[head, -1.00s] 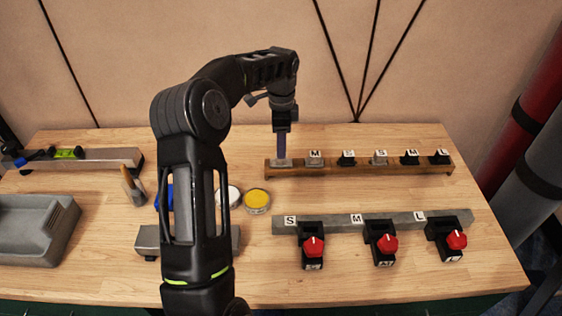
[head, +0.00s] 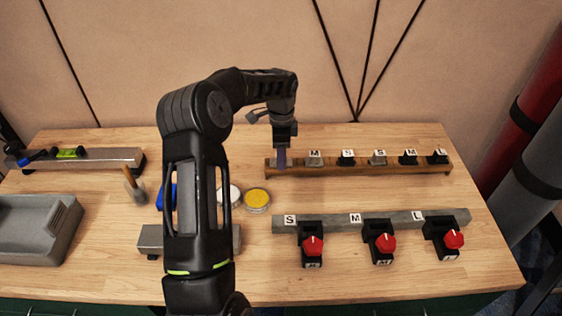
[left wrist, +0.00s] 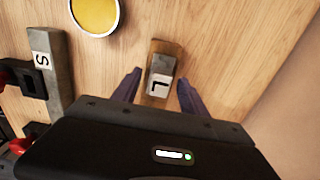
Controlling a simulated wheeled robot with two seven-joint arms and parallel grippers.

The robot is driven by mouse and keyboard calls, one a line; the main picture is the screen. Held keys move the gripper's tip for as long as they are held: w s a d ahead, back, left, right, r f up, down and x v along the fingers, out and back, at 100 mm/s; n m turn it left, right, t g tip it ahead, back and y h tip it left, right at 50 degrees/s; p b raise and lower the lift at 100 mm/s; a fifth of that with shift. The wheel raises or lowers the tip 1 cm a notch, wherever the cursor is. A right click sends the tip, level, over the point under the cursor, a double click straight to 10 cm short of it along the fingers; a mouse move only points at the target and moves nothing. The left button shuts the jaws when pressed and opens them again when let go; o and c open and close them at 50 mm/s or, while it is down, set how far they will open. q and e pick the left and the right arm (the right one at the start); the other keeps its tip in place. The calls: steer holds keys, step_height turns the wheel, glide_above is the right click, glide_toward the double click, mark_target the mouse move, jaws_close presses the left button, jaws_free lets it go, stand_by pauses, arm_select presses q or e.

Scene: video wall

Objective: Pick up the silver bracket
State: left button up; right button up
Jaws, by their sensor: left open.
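Silver brackets with white letter tags sit on a wooden rail (head: 360,170) among black ones. The silver bracket at the rail's left end shows in the left wrist view (left wrist: 162,66) with an L tag; in the head view my gripper largely covers it. Other silver brackets stand to its right, tagged M (head: 315,161) and S (head: 379,160). My left gripper (head: 282,160) points down over the left-end bracket. In the left wrist view its open fingers (left wrist: 158,80) stand on either side of the bracket, with gaps. My right gripper is not in view.
A grey bar (head: 340,219) with red-knobbed black clamps lies in front of the rail. White (head: 228,195) and yellow (head: 257,199) round tins lie to the left. A grey tray (head: 35,228) and a level (head: 95,158) are at far left. Bare wood separates rail and bar.

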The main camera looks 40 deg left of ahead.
arm_select(q)
steer(key=shift+c, duration=0.2)
jaws_close()
stand_by(0.4)
